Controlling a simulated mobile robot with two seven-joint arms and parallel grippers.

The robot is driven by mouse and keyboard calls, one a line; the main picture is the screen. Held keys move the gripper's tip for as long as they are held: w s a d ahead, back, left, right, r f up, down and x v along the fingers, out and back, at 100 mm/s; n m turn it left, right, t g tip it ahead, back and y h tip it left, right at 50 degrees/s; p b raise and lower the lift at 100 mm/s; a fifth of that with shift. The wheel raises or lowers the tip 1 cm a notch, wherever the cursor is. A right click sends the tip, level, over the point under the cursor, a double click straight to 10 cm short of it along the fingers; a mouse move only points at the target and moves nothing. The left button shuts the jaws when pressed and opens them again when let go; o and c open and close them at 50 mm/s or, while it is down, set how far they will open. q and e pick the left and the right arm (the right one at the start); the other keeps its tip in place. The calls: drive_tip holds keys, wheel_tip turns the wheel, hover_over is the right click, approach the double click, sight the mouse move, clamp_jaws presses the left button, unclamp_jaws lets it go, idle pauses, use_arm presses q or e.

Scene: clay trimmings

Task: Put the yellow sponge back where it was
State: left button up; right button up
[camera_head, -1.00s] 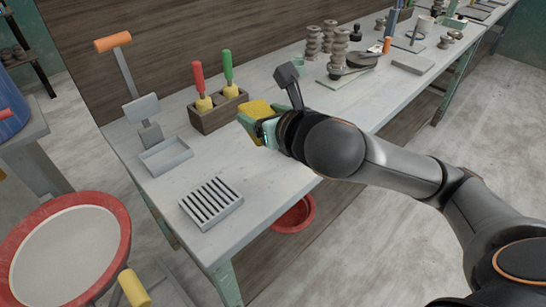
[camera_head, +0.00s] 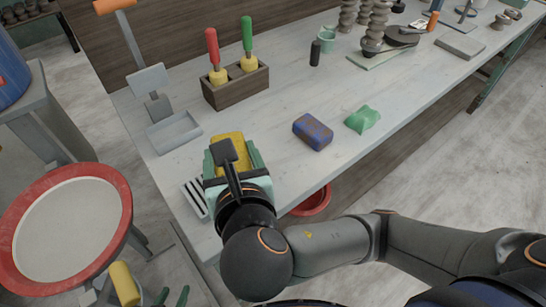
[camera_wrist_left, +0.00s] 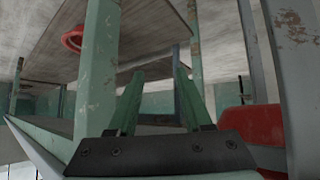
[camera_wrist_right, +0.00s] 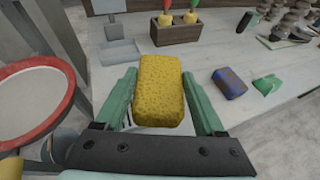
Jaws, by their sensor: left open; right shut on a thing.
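The yellow sponge (camera_head: 229,143) is held by my right gripper (camera_head: 232,158), above the bench's front left part. In the right wrist view the sponge (camera_wrist_right: 158,88) sits between the two green fingers, which are shut on it. The grey slatted rack (camera_head: 194,198) lies on the bench just below and left of the gripper, which hides most of it. I cannot tell whether the sponge touches the rack. My left gripper (camera_head: 172,296) shows only its green fingertips at the bottom left. In the left wrist view it is open and empty, facing the bench's underside and legs.
A grey tray (camera_head: 174,133) and a wooden block (camera_head: 237,86) with red- and green-handled tools stand behind. A blue-brown block (camera_head: 313,131) and green piece (camera_head: 362,119) lie to the right. A red-rimmed round pan (camera_head: 65,230) stands left; a red bowl (camera_head: 314,202) is below the bench.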

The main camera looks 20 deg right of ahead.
drive_tip(key=shift+w+d+f, duration=0.15)
drive_tip(key=shift+d+f, duration=0.1)
drive_tip(key=w+d+f+b, duration=0.2)
drive_tip(key=w+d+f, duration=0.2)
drive_tip(key=w+d+f+b, duration=0.2)
drive_tip(key=w+d+f, duration=0.2)
drive_tip(key=d, duration=0.1)
drive_tip(key=shift+w+f, duration=0.2)
drive_tip(key=shift+f, duration=0.1)
drive_tip(key=f, duration=0.1)
drive_tip(key=f+b, duration=0.1)
drive_tip(key=f, duration=0.1)
drive_tip(key=shift+w+d+f+b, duration=0.25)
drive_tip(key=shift+d+f+b, duration=0.1)
drive_tip(key=shift+f, duration=0.05)
use_arm(q)
drive_tip(key=shift+m+h, duration=0.3)
drive_tip(key=shift+h, duration=0.1)
drive_tip(key=d+f, duration=0.1)
drive_tip(key=w+d+f, duration=0.1)
drive_tip(key=d+f, duration=0.1)
drive_tip(key=shift+w+f, duration=0.1)
drive_tip(key=shift+w, duration=0.05)
drive_tip(key=shift+w, duration=0.1)
